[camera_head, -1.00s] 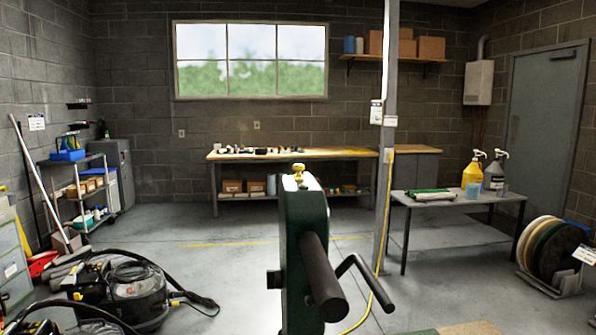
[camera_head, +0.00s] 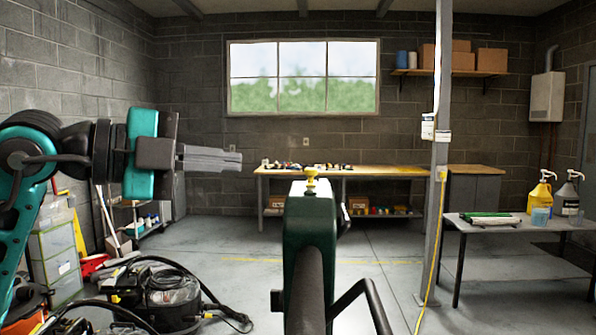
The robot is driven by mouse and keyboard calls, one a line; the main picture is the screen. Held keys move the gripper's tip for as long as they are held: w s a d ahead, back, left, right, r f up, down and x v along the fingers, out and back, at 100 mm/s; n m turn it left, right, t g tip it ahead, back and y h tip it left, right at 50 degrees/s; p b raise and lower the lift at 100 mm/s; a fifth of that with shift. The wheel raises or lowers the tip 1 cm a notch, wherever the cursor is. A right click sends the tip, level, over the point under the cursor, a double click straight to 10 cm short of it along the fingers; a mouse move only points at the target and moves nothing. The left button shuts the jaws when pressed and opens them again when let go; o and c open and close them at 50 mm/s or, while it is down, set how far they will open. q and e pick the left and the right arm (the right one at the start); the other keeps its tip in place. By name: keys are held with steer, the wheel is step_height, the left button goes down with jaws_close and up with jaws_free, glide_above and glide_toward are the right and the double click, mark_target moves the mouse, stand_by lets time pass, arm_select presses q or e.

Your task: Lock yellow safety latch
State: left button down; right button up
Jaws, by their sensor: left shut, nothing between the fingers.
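The yellow safety latch (camera_head: 311,181) is a small yellow knob on top of a dark green upright housing (camera_head: 311,225). The housing stands in front of me, with black handle bars (camera_head: 308,290) reaching toward me. My left arm comes in from the left, and my left gripper (camera_head: 238,161) points right at about the knob's height in the picture. It is shut and empty, apart from the knob and to its left. My right gripper is not in view.
A black and grey vacuum with a hose (camera_head: 170,300) sits on the floor at the lower left. A workbench (camera_head: 380,172) stands by the back wall. A grey post (camera_head: 440,120) and a side table (camera_head: 500,225) with bottles are at the right.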

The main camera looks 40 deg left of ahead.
arm_select(q)
steer(key=p, duration=0.3)
glide_toward(295, 189)
steer(key=w+d, duration=0.1)
steer(key=w+d+r, duration=0.1)
steer(key=w+d, duration=0.1)
steer(key=w+d+r, duration=0.1)
steer(key=w+d, duration=0.1)
steer(key=shift+w+d+r, duration=0.2)
steer(key=shift+w+d, duration=0.05)
steer(key=shift+w+a+f, duration=0.1)
steer(key=shift+w+a, duration=0.2)
steer(key=shift+w, duration=0.25)
steer(key=shift+w+a+f, duration=0.15)
steer(key=shift+w+a, duration=0.1)
steer(key=shift+w, duration=0.3)
steer(key=shift+w+a+f, duration=0.15)
steer(key=shift+w+a, duration=0.1)
steer(key=shift+w, duration=0.35)
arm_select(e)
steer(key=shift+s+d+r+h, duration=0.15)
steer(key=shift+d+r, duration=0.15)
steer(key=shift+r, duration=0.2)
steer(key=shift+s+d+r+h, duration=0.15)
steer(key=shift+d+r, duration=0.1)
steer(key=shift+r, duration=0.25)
arm_select(q)
steer(key=shift+w, duration=0.1)
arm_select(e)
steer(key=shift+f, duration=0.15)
